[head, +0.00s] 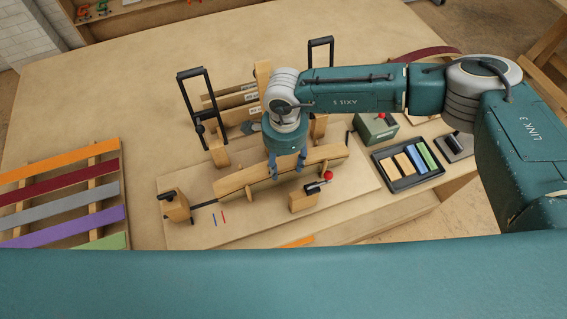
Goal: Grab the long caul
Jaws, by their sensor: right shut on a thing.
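A long, curved wooden caul (243,178) lies lengthwise over the pale board (345,200) in the middle of the table, above low wooden supports. My right gripper (288,168) comes down from above, with its blue fingers on either side of the caul near its middle. It is shut on the caul, and the fingers and wrist hide part of it. I cannot tell whether the caul rests on the supports or is just clear of them. My left gripper is not in view.
Clamps with black handles (196,100) stand behind the caul. A red-knobbed clamp (305,198) is in front, and another block (177,207) is at left. Coloured strips (60,190) lie on a rack at far left. A dark tray (400,182) of blocks sits right.

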